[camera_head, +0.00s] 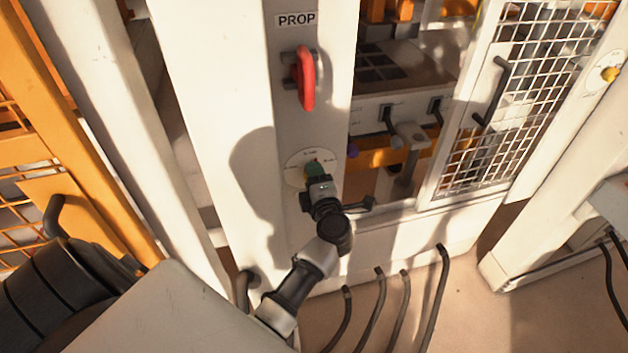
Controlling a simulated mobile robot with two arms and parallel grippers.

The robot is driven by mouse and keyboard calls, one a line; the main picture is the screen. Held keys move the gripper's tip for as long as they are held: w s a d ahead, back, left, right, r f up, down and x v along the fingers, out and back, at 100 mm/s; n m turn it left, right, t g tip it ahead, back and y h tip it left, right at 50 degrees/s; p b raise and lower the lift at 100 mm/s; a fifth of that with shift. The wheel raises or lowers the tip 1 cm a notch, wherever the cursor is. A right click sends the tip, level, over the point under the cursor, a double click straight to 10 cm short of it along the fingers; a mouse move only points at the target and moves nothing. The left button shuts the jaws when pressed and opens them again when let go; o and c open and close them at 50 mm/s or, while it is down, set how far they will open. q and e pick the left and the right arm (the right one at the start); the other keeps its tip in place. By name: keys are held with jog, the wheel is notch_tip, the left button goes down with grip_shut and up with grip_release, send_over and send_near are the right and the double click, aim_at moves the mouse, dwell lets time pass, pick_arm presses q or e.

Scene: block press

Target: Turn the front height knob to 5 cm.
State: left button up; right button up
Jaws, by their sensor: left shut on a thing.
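The front height knob (316,168) is green and sits on a round white dial plate (295,169) with small markings, low on the grey panel strip of the white column. My left gripper (318,184) is at the knob and shut on it. The gripper hides much of the knob and the lower part of the dial. The dial's markings are too small to read. My right gripper is not in view.
A mesh door (515,110) with a black handle (493,92) stands at the right. Several black hoses (378,305) rise near the floor.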

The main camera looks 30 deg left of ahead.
pick_arm(q)
jog(key=shift+f+n+b, duration=0.15)
jog(key=shift+n+b, duration=0.6)
jog(key=shift+n, duration=1.15)
jog(key=o, duration=0.9)
jog(key=shift+r, duration=0.2)
